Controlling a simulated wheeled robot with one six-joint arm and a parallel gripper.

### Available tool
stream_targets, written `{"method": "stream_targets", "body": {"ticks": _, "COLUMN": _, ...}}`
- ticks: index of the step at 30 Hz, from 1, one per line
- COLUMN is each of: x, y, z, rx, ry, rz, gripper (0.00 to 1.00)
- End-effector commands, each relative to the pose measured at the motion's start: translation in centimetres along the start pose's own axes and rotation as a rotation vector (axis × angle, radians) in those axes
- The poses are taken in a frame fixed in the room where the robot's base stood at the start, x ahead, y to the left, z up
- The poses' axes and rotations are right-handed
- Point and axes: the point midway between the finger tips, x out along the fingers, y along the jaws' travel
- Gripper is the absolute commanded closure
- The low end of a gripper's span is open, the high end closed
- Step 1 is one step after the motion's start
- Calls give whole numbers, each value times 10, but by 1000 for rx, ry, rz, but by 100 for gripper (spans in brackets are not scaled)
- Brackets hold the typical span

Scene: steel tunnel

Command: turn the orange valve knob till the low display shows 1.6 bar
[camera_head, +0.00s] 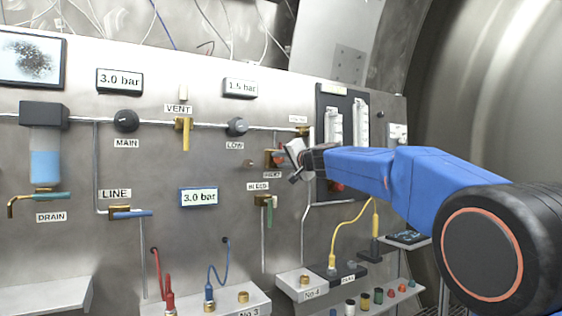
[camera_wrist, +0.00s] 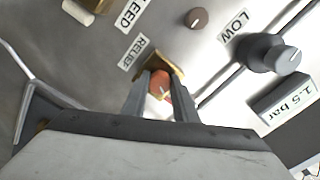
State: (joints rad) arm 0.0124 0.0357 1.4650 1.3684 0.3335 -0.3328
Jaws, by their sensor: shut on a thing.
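The orange valve knob (camera_wrist: 160,84) sits on a brass fitting labelled RELIEF in the wrist view. My gripper (camera_wrist: 160,92) is shut on it, with one finger on each side. In the head view my gripper (camera_head: 288,158) reaches the panel from the right and hides most of the knob. The low display (camera_head: 240,87) reads 1.5 bar; it also shows, tilted, in the wrist view (camera_wrist: 288,104). The grey LOW knob (camera_head: 236,127) is below this display, and my gripper is apart from it.
A small brown knob (camera_wrist: 197,18) is near the RELIEF fitting. The BLEED valve (camera_head: 267,202) with a green lever is just below my gripper. Flow tubes on a black plate (camera_head: 346,125) are right of it. Other displays (camera_head: 119,81) and (camera_head: 199,197) read 3.0 bar.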

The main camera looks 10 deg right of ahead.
Motion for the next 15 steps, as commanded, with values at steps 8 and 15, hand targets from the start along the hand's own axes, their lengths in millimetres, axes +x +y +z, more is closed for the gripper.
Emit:
{"method": "stream_targets", "body": {"ticks": 8, "x": 1, "y": 2, "z": 2, "rx": 1, "ry": -3, "rz": 3, "gripper": 57}}
{"method": "stream_targets", "body": {"ticks": 15, "x": 0, "y": 1, "z": 1, "rx": 1, "ry": -2, "rz": 1, "gripper": 55}}
